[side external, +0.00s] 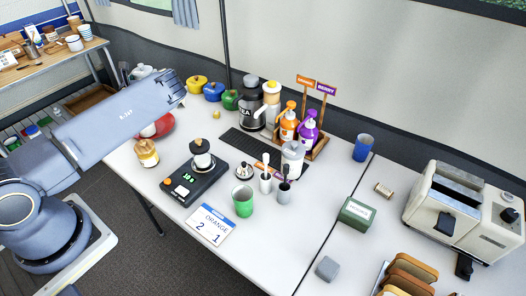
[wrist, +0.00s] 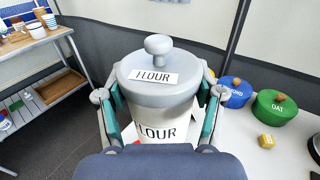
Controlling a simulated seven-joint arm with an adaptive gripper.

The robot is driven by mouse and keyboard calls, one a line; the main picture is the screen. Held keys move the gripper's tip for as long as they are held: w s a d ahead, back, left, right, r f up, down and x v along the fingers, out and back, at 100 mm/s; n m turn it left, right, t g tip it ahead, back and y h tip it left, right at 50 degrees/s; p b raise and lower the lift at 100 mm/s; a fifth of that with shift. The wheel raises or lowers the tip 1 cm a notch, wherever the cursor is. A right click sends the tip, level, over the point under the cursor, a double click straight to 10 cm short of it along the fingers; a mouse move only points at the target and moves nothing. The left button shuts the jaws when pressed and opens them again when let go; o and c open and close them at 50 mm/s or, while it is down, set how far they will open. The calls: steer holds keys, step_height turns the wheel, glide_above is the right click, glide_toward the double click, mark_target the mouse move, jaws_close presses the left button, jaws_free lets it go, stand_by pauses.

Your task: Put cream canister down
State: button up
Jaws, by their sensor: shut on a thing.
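The cream canister (wrist: 174,122) fills the middle of the wrist view, upright, with a grey knobbed lid and FLOUR labels on lid and body. My gripper (wrist: 160,105) is shut on it, one finger on each side. In the side external view only the canister's pale lid (side external: 143,71) shows above my arm at the table's far left end; its lower part and my fingers are hidden. I cannot tell whether its base touches anything.
A red pot (side external: 165,125) sits partly behind my arm. Yellow (side external: 197,84), blue (side external: 214,91) and green (side external: 230,99) lidded pots stand right of the canister. A black scale (side external: 180,192) and a jar (side external: 146,153) are nearer on the white table. A shelf (wrist: 60,87) stands left.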

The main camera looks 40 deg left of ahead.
steer(key=shift+f, duration=0.5)
steer(key=shift+f, duration=0.15)
